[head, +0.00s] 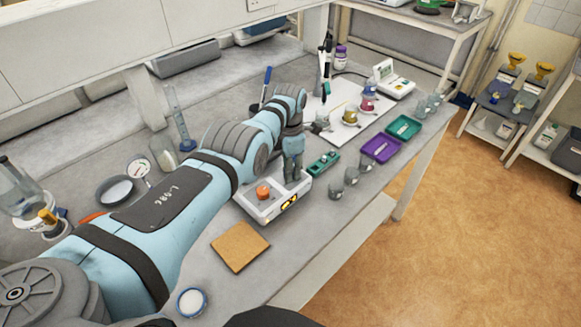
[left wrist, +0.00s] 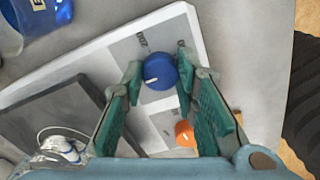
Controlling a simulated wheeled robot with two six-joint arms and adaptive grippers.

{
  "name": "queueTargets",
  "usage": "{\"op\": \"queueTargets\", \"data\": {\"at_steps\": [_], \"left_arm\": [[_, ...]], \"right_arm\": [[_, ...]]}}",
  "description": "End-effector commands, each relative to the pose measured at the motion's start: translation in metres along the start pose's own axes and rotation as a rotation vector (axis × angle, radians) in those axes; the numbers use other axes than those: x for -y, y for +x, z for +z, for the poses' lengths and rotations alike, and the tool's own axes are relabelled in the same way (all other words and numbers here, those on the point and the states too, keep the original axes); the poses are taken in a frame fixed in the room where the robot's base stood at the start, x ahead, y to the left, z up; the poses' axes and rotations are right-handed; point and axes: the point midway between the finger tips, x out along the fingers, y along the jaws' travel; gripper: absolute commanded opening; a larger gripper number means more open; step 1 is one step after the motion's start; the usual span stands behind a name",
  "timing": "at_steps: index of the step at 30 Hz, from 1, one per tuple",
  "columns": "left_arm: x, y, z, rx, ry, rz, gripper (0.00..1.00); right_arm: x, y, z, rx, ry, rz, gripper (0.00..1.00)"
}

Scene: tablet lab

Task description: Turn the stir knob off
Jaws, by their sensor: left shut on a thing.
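A white device (head: 262,208) with a lit front panel stands on the bench, and my left gripper (head: 292,178) reaches down onto it. An orange knob (head: 263,192) shows on its top. In the left wrist view a blue knob (left wrist: 161,71) with a white pointer line sits on a grey panel of the device. The green-padded fingers of my left gripper (left wrist: 160,68) are shut on this blue knob from both sides. The orange knob (left wrist: 185,133) lies beside the right finger, apart from the grip. My right gripper is not in view.
A cork-coloured square (head: 240,246) lies in front of the device. A green rack (head: 323,163), small grey cups (head: 336,190), a purple tray (head: 381,149) and a teal tray (head: 403,127) stand to the right. A tall cylinder (head: 181,125) stands behind my left arm.

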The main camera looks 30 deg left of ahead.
Motion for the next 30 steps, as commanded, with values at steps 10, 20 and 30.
{"op": "queueTargets", "data": {"at_steps": [10,20,30], "left_arm": [[0.002,0.003,-0.002,-0.007,0.001,-0.007,0.48],[0.000,-0.004,0.001,-0.001,0.002,-0.002,0.48],[0.000,-0.084,-0.001,-0.001,0.001,-0.002,0.48]], "right_arm": [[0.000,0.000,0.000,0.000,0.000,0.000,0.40],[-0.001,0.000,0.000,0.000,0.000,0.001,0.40],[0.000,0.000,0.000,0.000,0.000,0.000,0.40]]}}
